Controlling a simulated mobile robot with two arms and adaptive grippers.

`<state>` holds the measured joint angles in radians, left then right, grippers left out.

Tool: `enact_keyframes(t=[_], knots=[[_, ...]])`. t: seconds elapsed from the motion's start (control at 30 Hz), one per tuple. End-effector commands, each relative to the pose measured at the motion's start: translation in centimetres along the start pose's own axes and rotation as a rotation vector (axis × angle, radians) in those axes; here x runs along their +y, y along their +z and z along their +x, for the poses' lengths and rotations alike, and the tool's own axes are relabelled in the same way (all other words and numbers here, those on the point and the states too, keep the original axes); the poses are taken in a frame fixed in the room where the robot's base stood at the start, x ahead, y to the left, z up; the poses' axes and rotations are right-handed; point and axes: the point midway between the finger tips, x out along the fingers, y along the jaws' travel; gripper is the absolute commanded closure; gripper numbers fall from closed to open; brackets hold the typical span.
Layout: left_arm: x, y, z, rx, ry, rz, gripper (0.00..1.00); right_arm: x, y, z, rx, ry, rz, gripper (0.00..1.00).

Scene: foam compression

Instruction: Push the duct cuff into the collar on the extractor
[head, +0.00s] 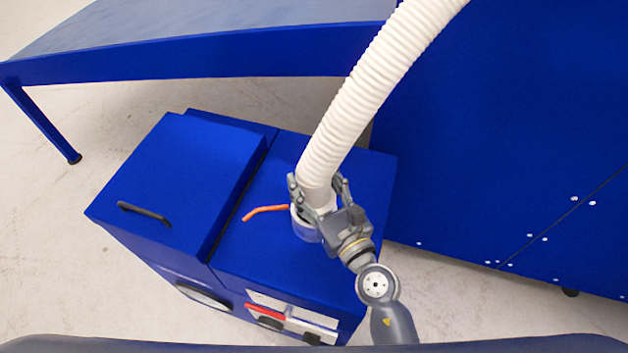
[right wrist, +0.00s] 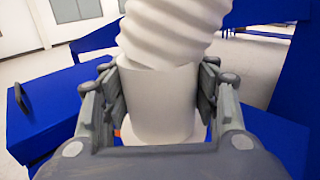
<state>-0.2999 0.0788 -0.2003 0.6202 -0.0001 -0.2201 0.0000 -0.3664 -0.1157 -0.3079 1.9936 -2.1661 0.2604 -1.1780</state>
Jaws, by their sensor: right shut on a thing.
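The white corrugated duct (head: 365,95) comes down from the top of the head view to its smooth white cuff (head: 318,196). My right gripper (head: 320,190) is shut on the cuff, with a finger on each side. In the right wrist view the cuff (right wrist: 158,100) stands upright between the two fingers. The pale collar (head: 304,226) is on top of the blue extractor (head: 262,240), directly below the cuff. The gripper partly hides the collar, and I cannot tell how far the cuff is inside it. My left gripper is not in view.
An orange lever (head: 264,211) sticks out left from the collar. The extractor's lid has a black handle (head: 145,214). A blue table (head: 200,60) stands behind, and a large blue panel (head: 500,130) is close on the right. Pale floor is open at left.

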Motion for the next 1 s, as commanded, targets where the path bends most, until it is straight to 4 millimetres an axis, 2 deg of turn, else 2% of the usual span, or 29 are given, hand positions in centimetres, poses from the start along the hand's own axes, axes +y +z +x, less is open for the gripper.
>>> enact_keyframes(t=[1.0], knots=[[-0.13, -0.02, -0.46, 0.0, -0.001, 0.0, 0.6, -0.04, 0.09, -0.03, -0.002, -0.001, 0.001, 0.73]])
